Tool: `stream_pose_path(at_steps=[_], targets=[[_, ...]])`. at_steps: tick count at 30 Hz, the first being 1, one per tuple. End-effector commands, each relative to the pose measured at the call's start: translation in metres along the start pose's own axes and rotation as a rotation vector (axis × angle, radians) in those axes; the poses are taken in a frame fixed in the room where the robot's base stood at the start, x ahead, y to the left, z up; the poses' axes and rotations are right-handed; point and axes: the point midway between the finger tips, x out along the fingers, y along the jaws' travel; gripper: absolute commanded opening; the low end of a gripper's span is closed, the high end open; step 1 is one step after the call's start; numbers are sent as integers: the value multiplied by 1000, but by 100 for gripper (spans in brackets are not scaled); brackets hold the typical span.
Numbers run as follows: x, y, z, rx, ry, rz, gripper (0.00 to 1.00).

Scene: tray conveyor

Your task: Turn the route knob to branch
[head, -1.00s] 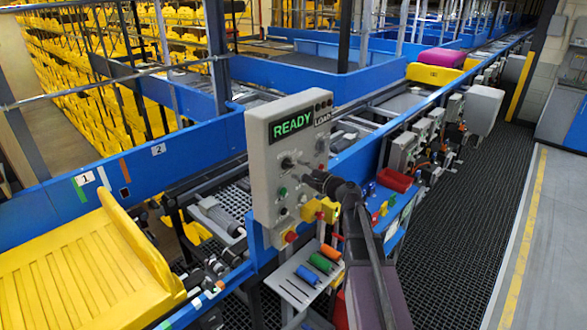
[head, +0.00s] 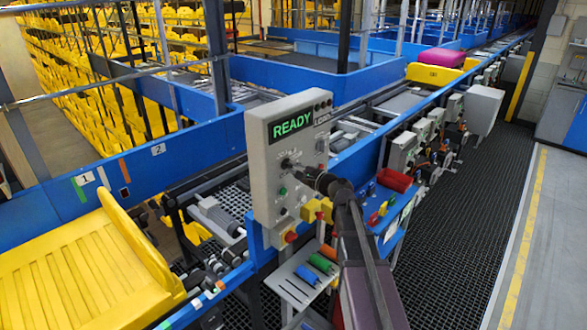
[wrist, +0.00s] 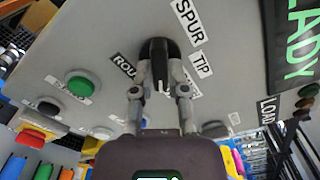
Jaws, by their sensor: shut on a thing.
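The grey control panel (head: 258,185) stands at the middle of the head view, with a green READY display. In the wrist view the black route knob (wrist: 160,50) sits on the panel between my two fingertips. My gripper (wrist: 160,75) is shut on it, one finger on each side. A ROUTE label (wrist: 124,65) is partly hidden by the left finger. SPUR (wrist: 188,20) and TIP (wrist: 202,64) labels lie to the right of the knob. I see no label reading branch. In the head view my gripper (head: 296,166) is at the panel face and hides most of the knob.
A green button (wrist: 79,84) and a red button on a yellow base (wrist: 31,138) are left of my fingers in the wrist view. Below the panel is a tray (head: 290,290) with coloured cylinders. The walkway (head: 470,230) is clear.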

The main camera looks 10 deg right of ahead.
Motion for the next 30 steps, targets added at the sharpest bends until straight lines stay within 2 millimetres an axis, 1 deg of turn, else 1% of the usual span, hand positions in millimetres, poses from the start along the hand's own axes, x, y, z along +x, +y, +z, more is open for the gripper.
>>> stream_pose_path(at_steps=[8, 14, 20, 30], targets=[[0, 0, 0, -22, -1, 0, 0], [0, 0, 0, -97, -1, 0, 0], [0, 0, 0, -226, -2, 0, 0], [0, -1, 0, -496, -1, 0, 0]])
